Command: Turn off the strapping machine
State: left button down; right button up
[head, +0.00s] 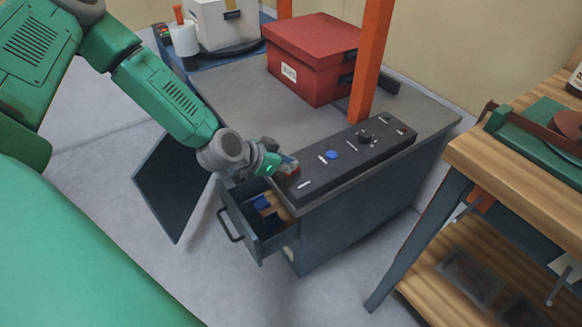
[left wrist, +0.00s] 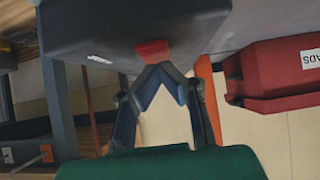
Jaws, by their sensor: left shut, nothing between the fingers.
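The strapping machine (head: 225,80) is a grey cabinet with an orange upright arch (head: 370,60). A dark control panel (head: 335,172) runs along its front edge, with a blue button (head: 331,155), a black knob (head: 365,135) and a small red control near the far right end. My left gripper (head: 283,163) is at the panel's near left end, beside a red switch (head: 291,172) that it partly hides. In the left wrist view the closed, empty fingertips (left wrist: 160,70) are right at the red switch (left wrist: 152,50); contact cannot be told. My right gripper is out of view.
A red box (head: 310,55) sits on the machine top, against the arch. An open drawer (head: 262,220) and an open dark door (head: 172,185) stick out below my left gripper. A wooden workbench (head: 530,170) stands at the right, with floor between.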

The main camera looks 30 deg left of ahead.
pick_arm(q)
jog(key=shift+f, duration=0.3)
dwell(0.4)
jog(key=shift+s+a+f+p, duration=0.15)
jog(key=shift+s+a+p, duration=0.15)
jog(key=shift+s, duration=0.5)
